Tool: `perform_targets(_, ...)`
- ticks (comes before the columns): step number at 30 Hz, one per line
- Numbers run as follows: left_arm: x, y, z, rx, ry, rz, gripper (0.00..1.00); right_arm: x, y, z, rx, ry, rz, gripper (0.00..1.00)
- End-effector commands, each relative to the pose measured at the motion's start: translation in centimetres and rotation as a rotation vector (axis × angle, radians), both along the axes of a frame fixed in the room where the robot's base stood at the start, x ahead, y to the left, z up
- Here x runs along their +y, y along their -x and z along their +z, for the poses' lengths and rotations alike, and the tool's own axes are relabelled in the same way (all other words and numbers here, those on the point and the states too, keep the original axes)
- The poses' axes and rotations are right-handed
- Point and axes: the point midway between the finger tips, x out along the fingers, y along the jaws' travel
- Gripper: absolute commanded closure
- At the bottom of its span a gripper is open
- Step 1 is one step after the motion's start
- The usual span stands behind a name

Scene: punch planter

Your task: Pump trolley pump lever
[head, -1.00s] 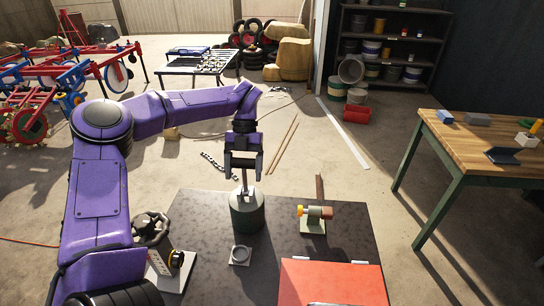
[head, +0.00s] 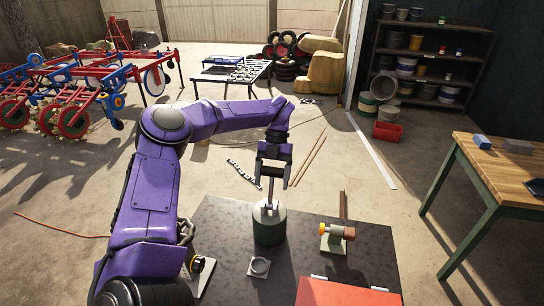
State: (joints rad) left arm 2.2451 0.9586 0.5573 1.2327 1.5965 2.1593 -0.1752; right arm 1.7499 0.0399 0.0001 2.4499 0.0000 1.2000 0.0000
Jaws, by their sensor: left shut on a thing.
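The trolley (head: 370,247) has a dark speckled top in front of me. On it stands a dark green cylindrical pump (head: 269,226) with a pale top. A thin grey lever (head: 270,190) rises upright from the pump. My left gripper (head: 270,178) comes down from above and is shut on the upper part of the lever. The fingers hide the lever's upper end. My right gripper is not in view.
On the trolley top are a small grey ring on a plate (head: 259,267), a green block with an orange-tipped cylinder (head: 336,237) and a red box (head: 345,292). A wooden workbench (head: 505,165) stands at right. Open floor lies beyond the trolley.

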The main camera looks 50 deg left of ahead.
Motion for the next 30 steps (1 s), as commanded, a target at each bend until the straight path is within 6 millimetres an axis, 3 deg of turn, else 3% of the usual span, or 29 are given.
perform_targets(12,0.2,-0.4,0.6,-0.020,-0.005,0.000,0.78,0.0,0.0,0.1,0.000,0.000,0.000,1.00)
perform_targets(13,0.2,-0.4,0.6,-0.020,-0.005,0.000,0.20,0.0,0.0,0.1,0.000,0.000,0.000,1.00)
perform_targets(15,0.1,-0.4,0.6,-0.018,-0.004,0.000,0.02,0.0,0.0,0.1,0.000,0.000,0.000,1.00)
perform_targets(25,0.2,-0.3,0.6,-0.009,-0.003,0.001,0.02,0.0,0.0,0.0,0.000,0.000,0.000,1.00)
perform_targets(30,1.0,-1.7,3.3,-0.010,-0.008,0.003,0.02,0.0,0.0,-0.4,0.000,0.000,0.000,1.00)
